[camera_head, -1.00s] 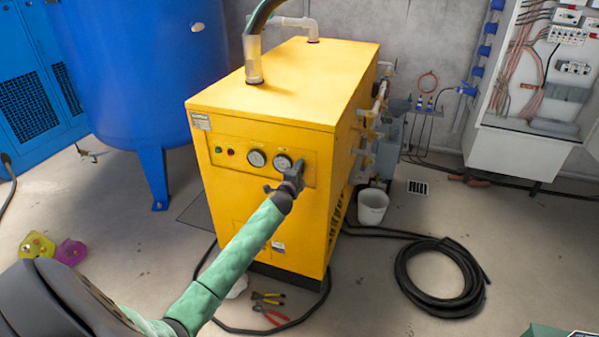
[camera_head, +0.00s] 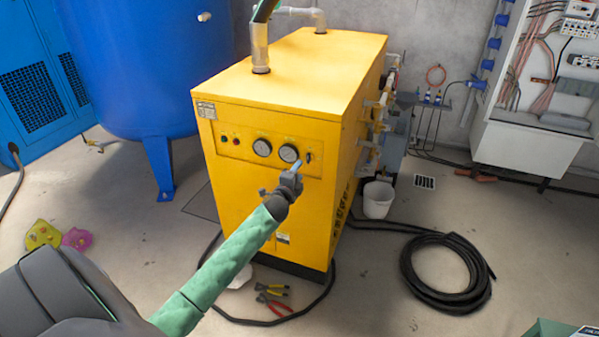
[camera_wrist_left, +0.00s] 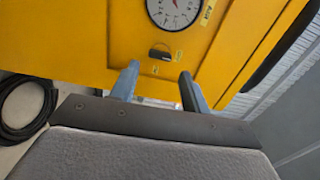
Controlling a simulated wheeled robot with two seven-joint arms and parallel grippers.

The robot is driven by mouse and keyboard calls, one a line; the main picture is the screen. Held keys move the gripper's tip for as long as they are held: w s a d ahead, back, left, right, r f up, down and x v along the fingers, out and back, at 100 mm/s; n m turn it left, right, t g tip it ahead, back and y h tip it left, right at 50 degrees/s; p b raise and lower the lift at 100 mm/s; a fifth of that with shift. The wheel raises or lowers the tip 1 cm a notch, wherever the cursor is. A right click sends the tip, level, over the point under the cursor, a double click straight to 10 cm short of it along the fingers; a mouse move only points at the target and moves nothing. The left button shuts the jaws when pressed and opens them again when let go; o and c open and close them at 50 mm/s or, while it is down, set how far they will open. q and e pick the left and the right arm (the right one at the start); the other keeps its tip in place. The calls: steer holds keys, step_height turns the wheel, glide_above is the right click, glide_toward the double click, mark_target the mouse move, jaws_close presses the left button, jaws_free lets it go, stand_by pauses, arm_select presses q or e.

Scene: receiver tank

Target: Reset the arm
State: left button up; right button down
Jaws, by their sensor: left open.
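My left gripper (camera_head: 287,179) is in front of the panel of the yellow machine (camera_head: 285,95), just below the right-hand round gauge (camera_head: 289,153). In the left wrist view its two fingers (camera_wrist_left: 160,85) are apart with nothing between them. A black knob (camera_wrist_left: 160,54) on the panel sits beyond the fingertips, with a gap between. The knob (camera_head: 308,157) also shows small in the head view, right of the gauges. One gauge (camera_wrist_left: 173,12) shows in the wrist view. My right gripper is not in view.
A blue tank (camera_head: 140,60) stands at the left. An open electrical cabinet (camera_head: 530,140) is at the right. A coiled black hose (camera_head: 445,270), a white bucket (camera_head: 378,199) and pliers (camera_head: 272,303) are on the floor.

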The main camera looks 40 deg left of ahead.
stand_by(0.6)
arm_select(q)
steer(key=s+a+f+n+g+y, duration=0.2)
steer(key=a+f+n+g, duration=0.1)
steer(key=n, duration=0.3)
steer(key=s+d+f+n+g+h, duration=0.3)
steer(key=s+d+g, duration=0.2)
steer(key=s+d, duration=1.2)
steer(key=s+d+f+n+g+h, duration=0.3)
steer(key=s+d+n+g+h, duration=0.15)
steer(key=s+d, duration=1.3)
steer(key=s+d+f+g, duration=0.1)
steer(key=s+d+f, duration=0.1)
steer(key=s, duration=0.4)
steer(key=s+d+f+g, duration=0.2)
steer(key=s+f, duration=0.1)
steer(key=s, duration=0.2)
steer(key=shift+s+d, duration=0.15)
steer(key=shift+s, duration=0.25)
